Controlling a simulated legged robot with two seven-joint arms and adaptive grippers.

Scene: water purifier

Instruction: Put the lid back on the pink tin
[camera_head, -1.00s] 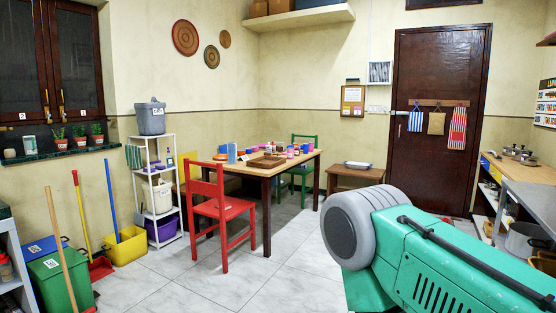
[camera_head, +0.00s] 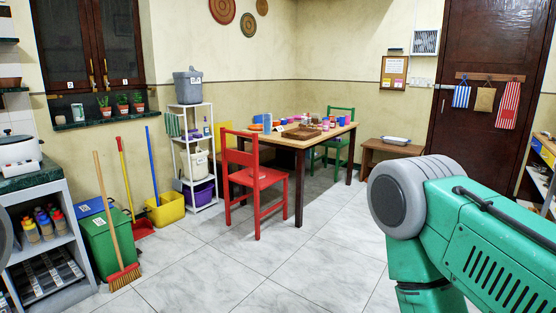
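A wooden table (camera_head: 337,131) stands across the room near the back corner with several small coloured items on it. Small pink items (camera_head: 330,111) are among them, toward the table's far right side. They are too small to tell whether one is the pink tin, or to make out a lid. Neither gripper is in view. My green right arm fills the lower right of the picture, and its gripper is out of frame.
A red chair (camera_head: 268,178) stands at the table's near side and a green chair (camera_head: 339,139) behind it. A low bench (camera_head: 387,150) is right of the table. A broom (camera_head: 123,277) and green bin (camera_head: 103,238) stand left. The tiled floor between is clear.

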